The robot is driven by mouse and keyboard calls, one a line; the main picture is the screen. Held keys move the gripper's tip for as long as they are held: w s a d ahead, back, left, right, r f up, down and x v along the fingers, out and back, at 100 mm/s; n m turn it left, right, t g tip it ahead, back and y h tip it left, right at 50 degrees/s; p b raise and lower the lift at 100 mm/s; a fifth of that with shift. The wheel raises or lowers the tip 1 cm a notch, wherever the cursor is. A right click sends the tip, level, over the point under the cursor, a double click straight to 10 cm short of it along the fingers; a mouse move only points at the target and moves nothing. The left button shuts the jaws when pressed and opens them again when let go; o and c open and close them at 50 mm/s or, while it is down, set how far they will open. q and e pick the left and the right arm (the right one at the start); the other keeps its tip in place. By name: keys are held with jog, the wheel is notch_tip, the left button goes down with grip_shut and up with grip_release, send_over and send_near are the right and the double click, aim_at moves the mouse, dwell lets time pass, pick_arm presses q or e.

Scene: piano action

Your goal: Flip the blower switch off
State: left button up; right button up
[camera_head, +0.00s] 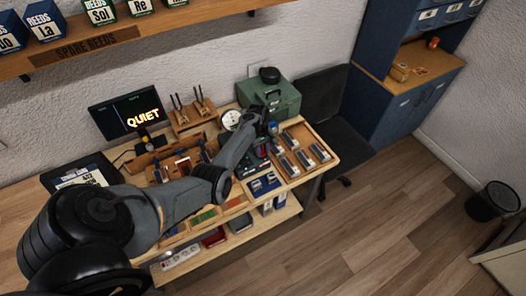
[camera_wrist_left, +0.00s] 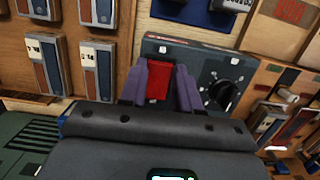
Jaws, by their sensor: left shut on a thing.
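The red switch (camera_wrist_left: 158,86) sits on the dark grey box (camera_wrist_left: 195,58) in the left wrist view, beside a black dial (camera_wrist_left: 222,91) with pale marks around it. My left gripper (camera_wrist_left: 159,82) has its two purple fingers on either side of the red switch and is shut on it. Which way the switch is tilted cannot be told. In the head view, my left arm reaches across the bench and its gripper (camera_head: 264,128) is small at the bench's right part; the switch is hidden there. My right gripper is not in view.
A green box (camera_head: 270,97) with a black round top stands behind the gripper. A round white gauge (camera_head: 231,119) is left of it. Wooden trays of blocks (camera_head: 303,150) lie at the right. A lit screen (camera_head: 127,113) reads "QUIET". A black chair (camera_head: 322,95) stands right of the bench.

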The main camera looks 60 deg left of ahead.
pick_arm(q)
jog(key=shift+a+h, duration=0.15)
jog(key=shift+h, duration=0.35)
jog(key=o, duration=1.1)
jog(key=shift+c, duration=0.2)
jog(key=shift+r, duration=0.15)
jog(key=v, duration=1)
jog(key=shift+r, duration=0.3)
jog(key=shift+s+a, duration=0.1)
